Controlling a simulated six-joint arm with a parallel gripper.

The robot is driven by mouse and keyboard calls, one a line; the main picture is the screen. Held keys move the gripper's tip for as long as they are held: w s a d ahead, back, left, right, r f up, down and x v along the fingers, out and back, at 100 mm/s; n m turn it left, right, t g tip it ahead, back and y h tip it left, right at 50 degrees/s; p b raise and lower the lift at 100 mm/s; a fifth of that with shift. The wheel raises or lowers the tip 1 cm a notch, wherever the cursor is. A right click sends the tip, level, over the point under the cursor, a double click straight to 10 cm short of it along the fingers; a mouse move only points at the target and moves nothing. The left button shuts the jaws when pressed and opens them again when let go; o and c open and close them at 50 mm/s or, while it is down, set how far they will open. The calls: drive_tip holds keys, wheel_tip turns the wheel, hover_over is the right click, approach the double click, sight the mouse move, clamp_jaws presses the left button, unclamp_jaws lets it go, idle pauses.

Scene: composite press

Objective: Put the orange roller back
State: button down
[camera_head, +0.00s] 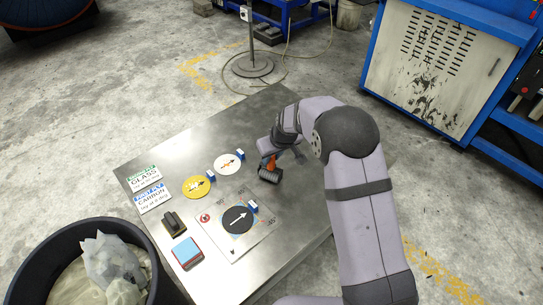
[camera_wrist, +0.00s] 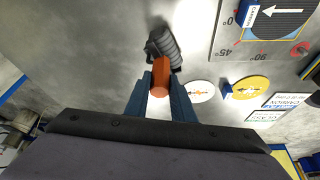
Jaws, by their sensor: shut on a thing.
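The orange roller has an orange handle (camera_wrist: 160,78) and a dark ribbed cylinder (camera_head: 270,176). My gripper (camera_head: 272,155) is shut on the orange handle near the middle of the metal table (camera_head: 265,105). In the wrist view the two blue fingers of my gripper (camera_wrist: 161,88) lie on either side of the handle, and the dark ribbed cylinder (camera_wrist: 163,45) sticks out beyond them. I cannot tell whether the cylinder touches the table top.
A white disc (camera_head: 228,164), a yellow disc (camera_head: 196,187) and a black disc (camera_head: 238,219) with arrows lie left of the roller. GLASS (camera_head: 143,178) and CARBON (camera_head: 152,199) cards, a dark block (camera_head: 174,224) and a blue-red block (camera_head: 187,253) lie further left. A black bin (camera_head: 60,235) stands at lower left.

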drive_tip(key=shift+f, duration=0.15)
drive_tip(key=c, duration=1.5)
unclamp_jaws()
drive_tip(key=shift+r, duration=0.25)
drive_tip(key=b+v, duration=0.1)
drive_tip(key=v, duration=1.1)
drive_tip(key=s+d+f+m+g, duration=0.1)
drive_tip(key=s+d+m, duration=0.1)
drive_tip(key=s+d, duration=0.3)
drive_tip(key=s+d+f+m+g+h, duration=0.1)
drive_tip(key=s+d, duration=0.5)
drive_tip(key=s, duration=0.8)
drive_tip(key=s+d+f+m+g+h, duration=0.1)
drive_tip(key=s+d+f+m+g, duration=0.1)
drive_tip(key=s+d, duration=0.3)
drive_tip(key=shift+s+d+f+m, duration=0.1)
drive_tip(key=shift+s+f+m, duration=0.15)
drive_tip(key=shift+s, duration=0.5)
drive_tip(key=shift+s+d+f+m, duration=0.1)
drive_tip(key=shift+s+m, duration=0.1)
drive_tip(key=shift+s, duration=0.55)
drive_tip(key=shift+s+d+f+m, duration=0.1)
drive_tip(key=shift+s+f+m, duration=0.15)
drive_tip(key=shift+s, duration=0.5)
